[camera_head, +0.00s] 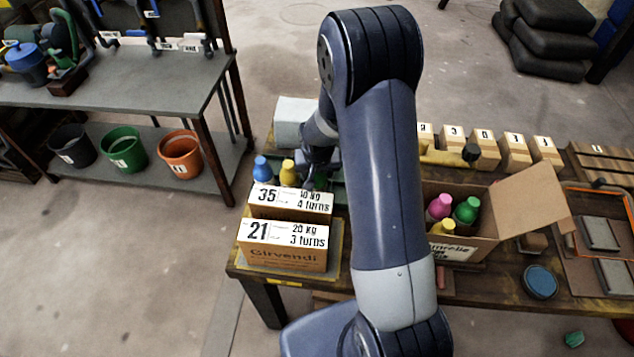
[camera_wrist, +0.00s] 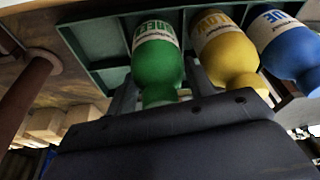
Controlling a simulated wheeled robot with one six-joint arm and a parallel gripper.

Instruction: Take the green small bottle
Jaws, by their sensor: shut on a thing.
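In the wrist view the green small bottle (camera_wrist: 157,58) is between the two fingers of my gripper (camera_wrist: 162,90), which is shut on it near the neck. The bottle is at the green compartment rack (camera_wrist: 100,42); whether it is lifted clear of it I cannot tell. A yellow bottle (camera_wrist: 226,50) and a blue bottle (camera_wrist: 287,45) are beside it on the right. In the head view my gripper (camera_head: 311,180) is over the rack, right of the yellow bottle (camera_head: 288,173) and blue bottle (camera_head: 263,169). The held bottle is hidden there.
Two labelled boxes (camera_head: 283,258) stand in front of the rack. An open carton (camera_head: 478,247) right of my arm holds a pink bottle (camera_head: 439,207), another green bottle (camera_head: 466,210) and a yellow bottle (camera_head: 442,227). Small numbered boxes (camera_head: 515,152) line the back.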

